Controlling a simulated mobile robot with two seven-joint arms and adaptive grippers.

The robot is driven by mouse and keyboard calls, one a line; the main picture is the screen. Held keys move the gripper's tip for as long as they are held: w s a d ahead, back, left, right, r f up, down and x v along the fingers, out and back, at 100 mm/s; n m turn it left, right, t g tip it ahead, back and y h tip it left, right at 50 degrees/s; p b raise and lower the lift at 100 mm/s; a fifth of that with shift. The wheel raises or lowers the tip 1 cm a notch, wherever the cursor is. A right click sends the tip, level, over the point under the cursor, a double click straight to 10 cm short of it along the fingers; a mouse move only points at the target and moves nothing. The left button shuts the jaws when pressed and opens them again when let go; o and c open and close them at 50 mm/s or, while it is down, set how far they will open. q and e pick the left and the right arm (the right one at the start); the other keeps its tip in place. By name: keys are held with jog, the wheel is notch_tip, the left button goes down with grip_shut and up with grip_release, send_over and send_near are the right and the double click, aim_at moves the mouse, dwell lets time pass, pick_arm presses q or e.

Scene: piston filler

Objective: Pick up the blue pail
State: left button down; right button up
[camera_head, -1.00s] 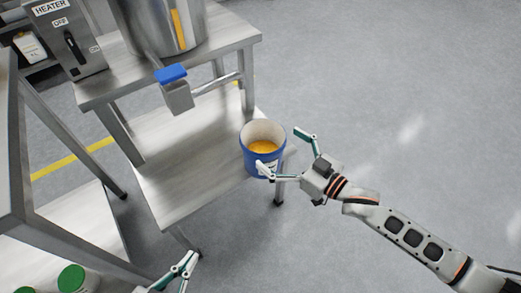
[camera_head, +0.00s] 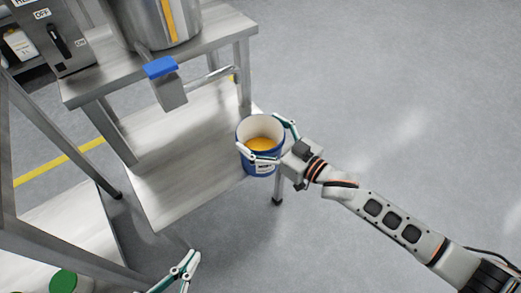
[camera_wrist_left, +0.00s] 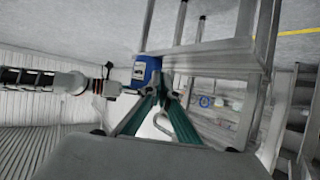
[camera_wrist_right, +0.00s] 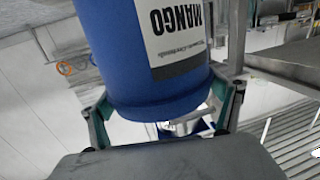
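The blue pail (camera_head: 262,168) has a white inside, orange-yellow contents and a white label. It stands upright at the right end of the lower metal shelf (camera_head: 185,165). In the right wrist view the pail (camera_wrist_right: 150,85) fills the upper middle, its label reading MANGO. My right gripper (camera_head: 264,140) has its fingers around the pail, one on each side, and appears shut on it.
A steel vessel (camera_head: 165,22) and a control box (camera_head: 52,38) stand on the table above the shelf. A blue-topped spout (camera_head: 163,82) hangs over the shelf. Green-lidded containers (camera_head: 64,282) are at bottom left. The floor to the right is clear.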

jog(key=shift+r, duration=0.1)
jog(key=c, duration=0.3)
